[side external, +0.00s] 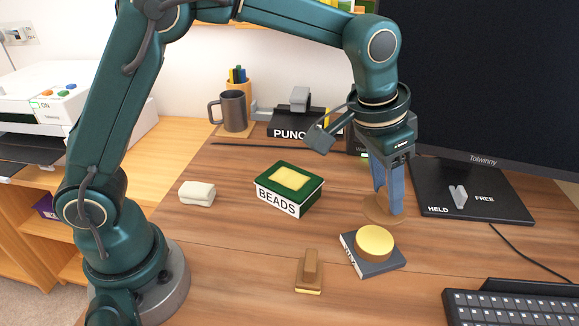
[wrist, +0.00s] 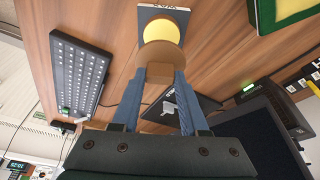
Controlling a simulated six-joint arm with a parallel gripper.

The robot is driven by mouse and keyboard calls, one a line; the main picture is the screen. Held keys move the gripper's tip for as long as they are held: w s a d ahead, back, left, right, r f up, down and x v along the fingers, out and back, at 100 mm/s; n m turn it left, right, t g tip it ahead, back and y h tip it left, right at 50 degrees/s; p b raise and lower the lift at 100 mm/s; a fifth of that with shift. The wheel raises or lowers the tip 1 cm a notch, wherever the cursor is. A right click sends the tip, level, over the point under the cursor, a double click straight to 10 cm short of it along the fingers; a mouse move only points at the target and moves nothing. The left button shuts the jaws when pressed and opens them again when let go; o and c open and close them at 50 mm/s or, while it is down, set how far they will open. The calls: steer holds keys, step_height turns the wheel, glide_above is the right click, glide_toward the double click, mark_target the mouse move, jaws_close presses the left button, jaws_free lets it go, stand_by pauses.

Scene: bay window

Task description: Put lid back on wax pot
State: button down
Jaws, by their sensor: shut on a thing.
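The wax pot (side external: 375,243) is a low round brown pot with a yellow top face, standing uncovered on a grey labelled block. In the wrist view its yellow top (wrist: 159,31) shows just beyond the lid. The lid (side external: 376,212) is a thin brown disc, and in the wrist view (wrist: 163,55) it has a block-shaped knob. My gripper (side external: 388,208) points down and is shut on this knob, its blue fingers on either side in the wrist view (wrist: 160,74). The lid is apart from the pot, behind it in the side view; its exact height is unclear.
The grey block (side external: 372,267) lies under the pot. A green BEADS box (side external: 289,190) stands left, a wooden stamp-like piece (side external: 309,272) in front. A keyboard (side external: 515,307) is at front right, the monitor (side external: 480,80) behind. Desk between box and block is clear.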

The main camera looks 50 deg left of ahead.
mark_target(378, 209)
steer(key=shift+f, duration=3.15)
steer(key=shift+f, duration=0.15)
jaws_free()
stand_by(0.4)
steer(key=shift+r, duration=3.55)
